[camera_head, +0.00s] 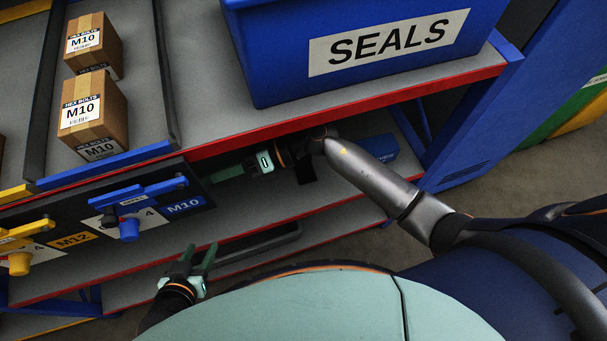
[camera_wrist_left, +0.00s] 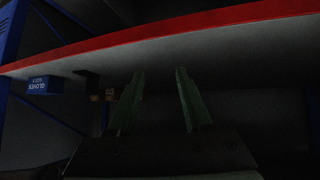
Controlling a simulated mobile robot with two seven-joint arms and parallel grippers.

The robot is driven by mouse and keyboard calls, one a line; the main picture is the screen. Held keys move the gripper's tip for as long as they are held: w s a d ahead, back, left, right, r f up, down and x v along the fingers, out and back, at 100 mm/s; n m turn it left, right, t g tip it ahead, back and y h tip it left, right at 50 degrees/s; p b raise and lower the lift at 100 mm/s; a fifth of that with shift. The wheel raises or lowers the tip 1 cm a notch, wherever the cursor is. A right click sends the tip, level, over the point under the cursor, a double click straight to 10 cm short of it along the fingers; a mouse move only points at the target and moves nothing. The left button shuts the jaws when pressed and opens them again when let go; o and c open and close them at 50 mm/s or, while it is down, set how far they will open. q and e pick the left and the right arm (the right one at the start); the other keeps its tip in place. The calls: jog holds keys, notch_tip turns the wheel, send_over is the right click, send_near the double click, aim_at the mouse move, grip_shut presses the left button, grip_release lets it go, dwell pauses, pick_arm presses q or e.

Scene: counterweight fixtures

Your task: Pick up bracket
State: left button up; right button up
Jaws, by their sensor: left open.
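I cannot make out the bracket with certainty in either view. My left gripper (camera_head: 201,248) is low in the head view, in front of the lower shelf, with its two green fingers apart and nothing between them. In the left wrist view the left gripper (camera_wrist_left: 158,72) also shows empty, its fingers pointing up toward the dark underside of a red-edged shelf (camera_wrist_left: 170,40). My right gripper (camera_head: 240,171) reaches in under the upper shelf, pointing left; its fingertips are in shadow.
A blue SEALS bin (camera_head: 270,60) and M10 cartons (camera_head: 93,112) stand on the upper shelf (camera_head: 200,100). Blue (camera_head: 140,195) and yellow (camera_head: 20,235) handled fixtures hang at its front. A dark long item (camera_head: 250,244) lies on the lower shelf.

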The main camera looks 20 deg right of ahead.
jog(key=w+d+f+n+g+h+b, duration=0.25)
jog(key=d+f+n+h, duration=0.35)
jog(key=f, duration=0.4)
jog(key=n+t+h+b, duration=0.2)
jog(key=n+h+b, duration=0.1)
jog(key=h, duration=0.7)
send_near(303, 164)
jog(key=shift+w+a+f, duration=0.1)
jog(key=shift+w+a, duration=0.15)
jog(key=shift+a, duration=0.2)
pick_arm(q)
jog(key=shift+m, duration=0.3)
jog(key=f, duration=0.3)
jog(key=d+f, duration=0.1)
jog(key=shift+w+f, duration=0.4)
pick_arm(e)
jog(key=shift+d+f, duration=0.1)
jog(key=shift+f, duration=0.3)
jog(key=f, duration=0.4)
jog(key=d+f+b, duration=0.1)
jog(key=f, duration=0.1)
jog(key=shift+f, duration=0.15)
pick_arm(q)
jog(key=w+r+t, duration=0.4)
jog(key=w+r, duration=0.2)
jog(key=r, duration=0.2)
jog(key=shift+a+r+m+h, duration=0.2)
jog(key=shift+a+m+h, duration=0.1)
jog(key=shift+m+h, duration=0.1)
